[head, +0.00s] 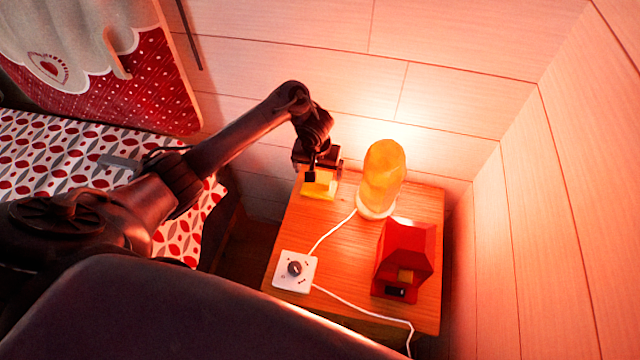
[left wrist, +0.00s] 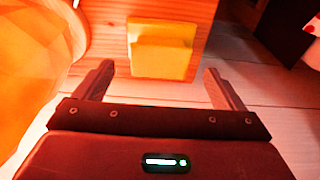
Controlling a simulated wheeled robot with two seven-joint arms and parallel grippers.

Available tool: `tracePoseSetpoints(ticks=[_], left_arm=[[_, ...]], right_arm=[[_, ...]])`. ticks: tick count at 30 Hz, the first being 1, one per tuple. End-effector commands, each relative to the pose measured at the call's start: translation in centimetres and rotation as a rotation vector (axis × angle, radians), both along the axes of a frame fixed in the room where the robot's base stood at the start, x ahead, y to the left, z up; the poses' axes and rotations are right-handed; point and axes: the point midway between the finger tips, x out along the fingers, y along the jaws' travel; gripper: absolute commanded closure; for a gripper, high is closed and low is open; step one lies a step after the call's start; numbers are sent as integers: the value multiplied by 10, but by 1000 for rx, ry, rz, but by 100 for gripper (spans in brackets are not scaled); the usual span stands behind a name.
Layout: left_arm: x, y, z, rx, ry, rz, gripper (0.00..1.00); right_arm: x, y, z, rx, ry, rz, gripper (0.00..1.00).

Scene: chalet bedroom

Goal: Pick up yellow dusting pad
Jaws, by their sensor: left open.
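The yellow dusting pad (head: 319,187) lies at the back left corner of the wooden bedside table (head: 340,233). In the left wrist view the pad (left wrist: 161,50) shows ahead of the fingers, centred between them. My left gripper (head: 318,172) is directly at the pad in the head view, partly covering its far side. In the left wrist view my left gripper (left wrist: 158,80) is open and empty, its two fingers spread wider than the pad. I cannot tell whether a finger touches the pad. My right gripper is not in view.
A glowing orange lamp (head: 383,172) stands close right of the pad; it also fills the left of the left wrist view (left wrist: 35,55). A red object (head: 405,262) and a white dial box (head: 295,270) with a cable are nearer. A patterned bed (head: 60,150) is at left.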

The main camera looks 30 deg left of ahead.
Motion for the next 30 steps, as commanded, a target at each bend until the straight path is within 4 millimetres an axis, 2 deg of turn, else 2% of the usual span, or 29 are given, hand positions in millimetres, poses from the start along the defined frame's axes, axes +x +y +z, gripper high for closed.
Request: tracePoseSetpoints(ticks=[2, 6, 7, 9, 12, 19, 30], left_arm=[[1, 0, -12, 0, 0, -1, 9], [4, 2, -34, 0, 0, -1, 9], [5, 2, -38, 1, -1, 0, 9], [7, 2, -46, -2, -1, -1, 9], [8, 2, -53, 0, -2, -2, 9], [8, 2, -53, -1, -3, -3, 9], [8, 2, -53, -1, -3, -2, 56]], right_arm=[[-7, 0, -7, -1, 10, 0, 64], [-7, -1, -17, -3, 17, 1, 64], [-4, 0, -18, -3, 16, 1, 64], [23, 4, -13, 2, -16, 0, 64], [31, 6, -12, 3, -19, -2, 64], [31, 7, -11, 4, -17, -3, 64], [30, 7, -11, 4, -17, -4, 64]])
